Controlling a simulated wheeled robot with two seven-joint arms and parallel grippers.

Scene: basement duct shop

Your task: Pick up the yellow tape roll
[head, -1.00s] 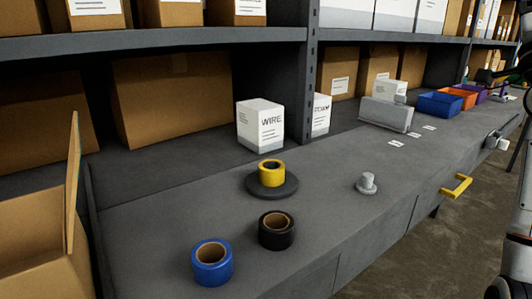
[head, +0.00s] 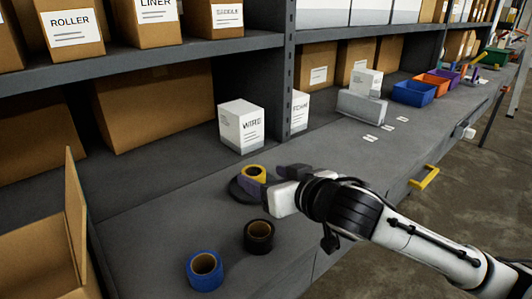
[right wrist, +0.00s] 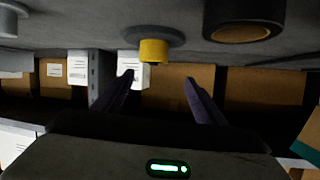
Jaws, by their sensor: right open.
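The yellow tape roll (head: 252,172) sits on a dark round disc (head: 236,189) on the grey bench. My right gripper (head: 264,179) is open at the roll's near right side, and its fingers hide part of the roll and disc. In the upside-down right wrist view the yellow roll (right wrist: 154,51) shows beyond the two spread fingers (right wrist: 160,78), roughly in line with the gap. Nothing is between the fingers there. I cannot tell from the head view whether a finger touches the roll. My left gripper is not in view.
A black tape roll (head: 258,236) and a blue tape roll (head: 205,270) stand nearer on the bench. A white WIRE box (head: 242,127) stands behind the yellow roll, by the shelf post (head: 285,80). An open cardboard box (head: 45,240) is at left.

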